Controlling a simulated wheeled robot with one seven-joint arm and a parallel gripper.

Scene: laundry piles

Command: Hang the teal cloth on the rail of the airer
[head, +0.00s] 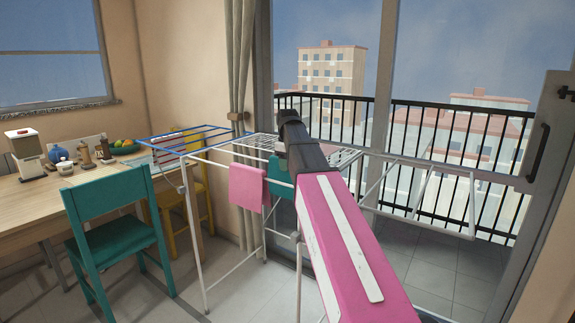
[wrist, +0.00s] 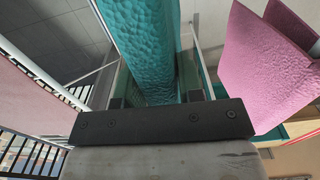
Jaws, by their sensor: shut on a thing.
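The teal cloth (head: 282,179) hangs down beside the pink cloth at the airer in the head view, partly hidden behind my arm. In the wrist view the teal cloth (wrist: 150,45) runs between the two fingers of my gripper (wrist: 156,92), which is shut on it. The airer (head: 204,160) stands by the window with white rails. My gripper is over its middle; its fingertips are hidden in the head view. I cannot tell whether the teal cloth rests on a rail.
A pink cloth (head: 248,187) hangs on the airer just left of the teal cloth and shows at right in the wrist view (wrist: 262,65). A teal chair (head: 110,214), a yellow chair (head: 203,200) and a wooden table (head: 60,190) stand at left. The balcony railing (head: 440,120) is behind.

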